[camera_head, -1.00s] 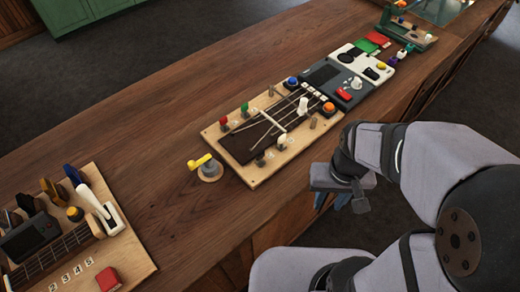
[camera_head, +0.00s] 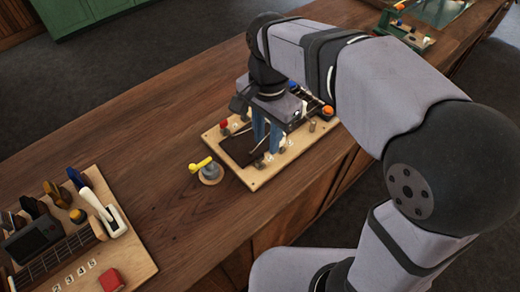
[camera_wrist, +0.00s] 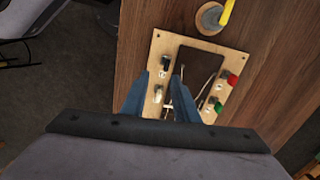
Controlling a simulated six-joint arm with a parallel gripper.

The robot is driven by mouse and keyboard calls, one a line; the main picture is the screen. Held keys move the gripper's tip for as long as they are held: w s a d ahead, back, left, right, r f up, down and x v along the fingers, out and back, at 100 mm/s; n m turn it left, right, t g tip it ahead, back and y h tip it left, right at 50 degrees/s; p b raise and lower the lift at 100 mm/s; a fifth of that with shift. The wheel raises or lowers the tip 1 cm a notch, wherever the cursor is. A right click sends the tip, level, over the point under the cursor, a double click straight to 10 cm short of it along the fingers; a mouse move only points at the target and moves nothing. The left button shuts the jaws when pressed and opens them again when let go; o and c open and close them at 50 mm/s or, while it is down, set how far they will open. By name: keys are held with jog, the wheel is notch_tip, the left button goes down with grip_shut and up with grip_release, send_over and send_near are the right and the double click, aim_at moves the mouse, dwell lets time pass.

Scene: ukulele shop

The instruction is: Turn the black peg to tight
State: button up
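The black peg (camera_head: 260,162) is on the near edge of the wooden board (camera_head: 254,184), close to its left end. In the wrist view, the black peg (camera_wrist: 166,62) is a dark knob with a pale end. A white peg (camera_wrist: 157,93) is beside it. My gripper (camera_head: 266,146) is over the board with its blue fingers pointing down. In the wrist view, my gripper (camera_wrist: 159,75) is open and empty, and the black peg shows just beyond and between the fingertips. I cannot tell the height gap or the peg's exact angle.
A red peg (camera_wrist: 232,79) and a green peg (camera_wrist: 217,105) are on the board's opposite edge. Another board (camera_head: 140,262) with several tools is at far left. Bare table lies between them.

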aim_at(260, 156)
jog(key=shift+a+r+m, duration=0.4)
jog(key=shift+a+r, duration=0.15)
jog(key=shift+a, duration=0.25)
jog(key=shift+f+p, duration=0.65)
jog(key=shift+f, duration=3.05)
jog(key=shift+c, duration=0.6)
grip_shut()
